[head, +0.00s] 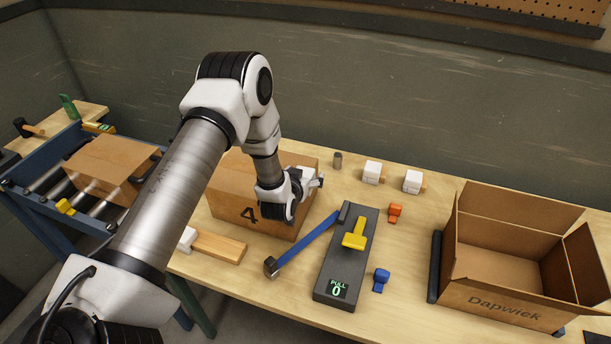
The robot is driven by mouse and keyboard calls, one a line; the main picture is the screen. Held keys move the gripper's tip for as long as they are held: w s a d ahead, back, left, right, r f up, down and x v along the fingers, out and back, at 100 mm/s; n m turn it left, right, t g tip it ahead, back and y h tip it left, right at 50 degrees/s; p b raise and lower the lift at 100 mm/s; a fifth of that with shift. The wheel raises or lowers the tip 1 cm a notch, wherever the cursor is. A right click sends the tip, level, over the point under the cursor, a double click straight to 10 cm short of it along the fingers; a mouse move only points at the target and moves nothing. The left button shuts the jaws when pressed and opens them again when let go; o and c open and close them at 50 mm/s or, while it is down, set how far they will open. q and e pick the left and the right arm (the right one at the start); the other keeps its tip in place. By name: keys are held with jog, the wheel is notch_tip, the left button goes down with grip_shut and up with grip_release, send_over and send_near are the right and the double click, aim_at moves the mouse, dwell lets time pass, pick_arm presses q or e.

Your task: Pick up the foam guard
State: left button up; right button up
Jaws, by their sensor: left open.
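Two small white blocks, each with a brown piece at its side, stand at the back of the bench; they look like foam guards, a near one (372,172) and one to its right (413,181). A similar white block (187,238) sits at the left end of a wooden bar (220,247). I cannot tell which is the foam guard meant. My left gripper (316,181) is open over the brown box marked 4 (225,200), left of the two white blocks and apart from them. Its fingers are small and partly hidden by the wrist. My right gripper is out of view.
A dark pull fixture (335,288) with a blue lever (305,243) and yellow handle (355,236) stands mid-bench. Orange (395,212) and blue (381,279) pieces lie beside it. An open carton (500,303) is at right, a roller conveyor with a box (110,165) at left.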

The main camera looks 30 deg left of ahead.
pick_arm(q)
jog(key=shift+s+d+r, duration=0.1)
jog(key=shift+s+r, duration=0.05)
jog(key=shift+s, duration=0.05)
jog(key=shift+s+r, duration=0.25)
jog(key=c, duration=0.5)
jog(key=shift+s+d+r, duration=0.1)
jog(key=c, duration=0.5)
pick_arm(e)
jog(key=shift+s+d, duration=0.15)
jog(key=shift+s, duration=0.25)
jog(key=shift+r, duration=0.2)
